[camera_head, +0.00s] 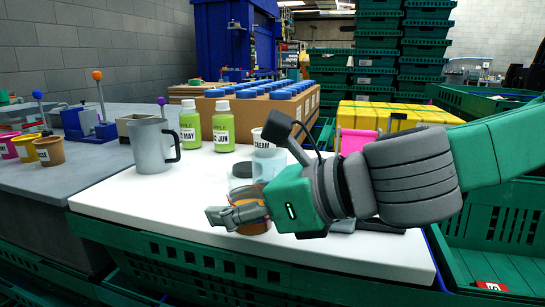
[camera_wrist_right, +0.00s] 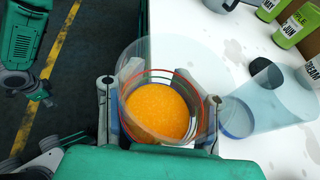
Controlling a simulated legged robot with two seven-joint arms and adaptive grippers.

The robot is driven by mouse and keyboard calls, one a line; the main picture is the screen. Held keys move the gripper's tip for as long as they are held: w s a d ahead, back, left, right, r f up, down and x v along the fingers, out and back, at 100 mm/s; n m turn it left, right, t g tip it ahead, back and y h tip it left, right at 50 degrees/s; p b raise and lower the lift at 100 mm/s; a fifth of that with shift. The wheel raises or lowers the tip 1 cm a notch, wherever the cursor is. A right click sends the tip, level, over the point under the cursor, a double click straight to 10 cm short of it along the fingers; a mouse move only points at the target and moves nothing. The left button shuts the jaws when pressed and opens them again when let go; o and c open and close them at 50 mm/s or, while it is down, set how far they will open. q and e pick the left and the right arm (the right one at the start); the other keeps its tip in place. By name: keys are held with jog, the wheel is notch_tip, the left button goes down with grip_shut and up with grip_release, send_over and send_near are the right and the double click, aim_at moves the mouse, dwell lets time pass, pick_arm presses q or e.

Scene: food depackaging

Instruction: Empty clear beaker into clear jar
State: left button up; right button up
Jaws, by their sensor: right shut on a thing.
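My right gripper (camera_head: 238,215) is shut on a clear beaker with orange contents (camera_head: 254,222), over the front part of the white table. The right wrist view looks down into the beaker (camera_wrist_right: 158,105); it has red ring marks, and its orange contents are still inside. The fingers stand on both sides of it. A clear, bluish vessel (camera_wrist_right: 272,98), which looks like the jar, stands just to the right in that view. In the head view the clear vessel (camera_head: 268,163) is behind my gripper and partly hidden. My left gripper cannot be made out.
A grey jug (camera_head: 152,147), green bottles (camera_head: 224,125) and a white CREAM tub (camera_head: 269,141) stand on the white table top (camera_head: 110,195). A box of blue-lidded items (camera_head: 235,110) is behind. The table's front left is clear.

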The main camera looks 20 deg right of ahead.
jog(key=shift+w+d+r+m+g+p, duration=0.25)
jog(key=shift+r+m+g+p, duration=0.2)
jog(key=shift+p, duration=0.7)
jog(key=m+p, duration=0.1)
jog(key=p, duration=0.1)
jog(key=w+g+p, duration=0.1)
jog(key=shift+d+r+m+y+p, duration=0.2)
jog(key=shift+r+m+y+p, duration=0.15)
jog(key=shift+r+y+p, duration=0.05)
jog(key=r+m+g+p, duration=0.1)
jog(key=p, duration=0.8)
jog(key=w+r+m+g+y+p, duration=0.1)
jog(key=r+m+p, duration=0.1)
jog(key=p, duration=0.7)
jog(key=r+m+g+y+p, duration=0.1)
jog(key=m+g+p, duration=0.1)
jog(key=p, duration=0.8)
jog(key=shift+w+d+r, duration=0.15)
jog(key=shift+d+r, duration=0.15)
jog(key=shift+r, duration=0.1)
jog(key=shift+f+m+y+p, duration=0.1)
jog(key=shift+m+y+p, duration=0.2)
jog(key=shift+m+p, duration=0.1)
jog(key=shift+f+m+g, duration=0.2)
jog(key=shift+m+g, duration=0.05)
jog(key=shift+m, duration=0.05)
jog(key=shift+w+d+r+m+y+p, duration=0.1)
jog(key=shift+w+r+m+y+p, duration=0.2)
jog(key=shift+r+p, duration=0.4)
